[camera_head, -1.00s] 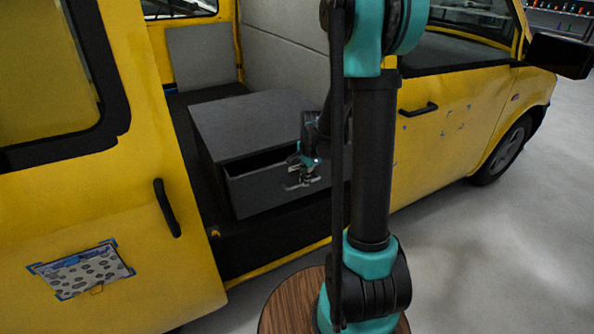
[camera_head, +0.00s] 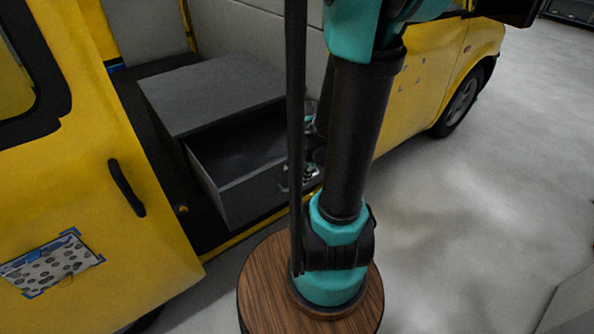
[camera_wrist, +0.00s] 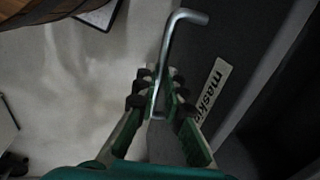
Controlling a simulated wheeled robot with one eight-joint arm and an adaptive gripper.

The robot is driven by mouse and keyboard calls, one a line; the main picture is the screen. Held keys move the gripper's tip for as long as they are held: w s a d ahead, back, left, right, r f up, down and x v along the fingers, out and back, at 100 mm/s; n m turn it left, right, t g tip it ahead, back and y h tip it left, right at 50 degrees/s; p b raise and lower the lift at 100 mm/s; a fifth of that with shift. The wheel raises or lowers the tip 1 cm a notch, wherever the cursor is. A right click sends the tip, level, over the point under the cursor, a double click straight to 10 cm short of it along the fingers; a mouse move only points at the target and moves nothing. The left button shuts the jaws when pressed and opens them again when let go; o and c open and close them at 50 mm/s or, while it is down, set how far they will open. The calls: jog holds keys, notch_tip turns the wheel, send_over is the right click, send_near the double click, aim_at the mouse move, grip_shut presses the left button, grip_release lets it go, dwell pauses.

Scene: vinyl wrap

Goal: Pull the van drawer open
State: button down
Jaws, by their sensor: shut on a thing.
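The grey van drawer (camera_head: 252,196) stands well out of its grey cabinet (camera_head: 212,92) in the van's side opening, and its inside shows dark and empty where I can see it. In the wrist view the drawer front (camera_wrist: 225,50) carries a bent metal handle (camera_wrist: 170,40) and a white label with partly readable lettering (camera_wrist: 211,92). My gripper (camera_wrist: 161,95) is shut on the handle, with its green and black fingers on both sides of the bar. In the head view my arm hides most of the gripper and the drawer's right end.
The yellow van door (camera_head: 85,190) with a black handle (camera_head: 126,188) stands at the left. A spotted patch (camera_head: 50,264) is on it. The van's yellow side (camera_head: 415,95) is to the right. Open grey floor (camera_head: 480,220) lies right of my base.

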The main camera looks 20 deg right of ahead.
jog(key=shift+s, duration=0.15)
jog(key=c, duration=1.6)
grip_release()
jog(key=shift+r, duration=0.1)
notch_tip(320, 180, up, 12)
jog(key=s, duration=0.2)
jog(key=shift+d, duration=0.4)
jog(key=shift+s+f, duration=0.15)
jog(key=shift+f, duration=0.05)
